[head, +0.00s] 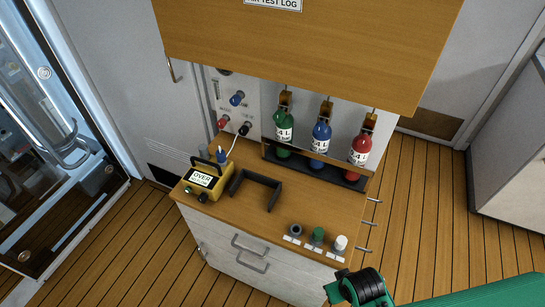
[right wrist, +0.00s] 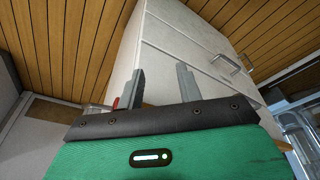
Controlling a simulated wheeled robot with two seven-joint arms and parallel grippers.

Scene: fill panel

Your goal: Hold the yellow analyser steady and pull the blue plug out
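The yellow analyser (head: 207,181) sits at the left end of the wooden counter in the head view. It has a dark handle and a screen that appears to read "OVER". The blue plug (head: 222,156) stands at its top back, with a white cable rising from it towards the panel. My right gripper shows in the right wrist view (right wrist: 160,88), its two grey fingers apart with nothing between them. It points at the white cabinet, well away from the analyser. Part of my green right arm (head: 480,293) shows at the lower right of the head view. My left gripper is not in view.
A black bracket (head: 257,186) stands right of the analyser. Several small caps (head: 318,235) lie near the counter's front right. Green (head: 284,126), blue (head: 321,136) and red (head: 360,150) bottles stand in a rack behind. A raised wooden flap (head: 310,45) overhangs the panel.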

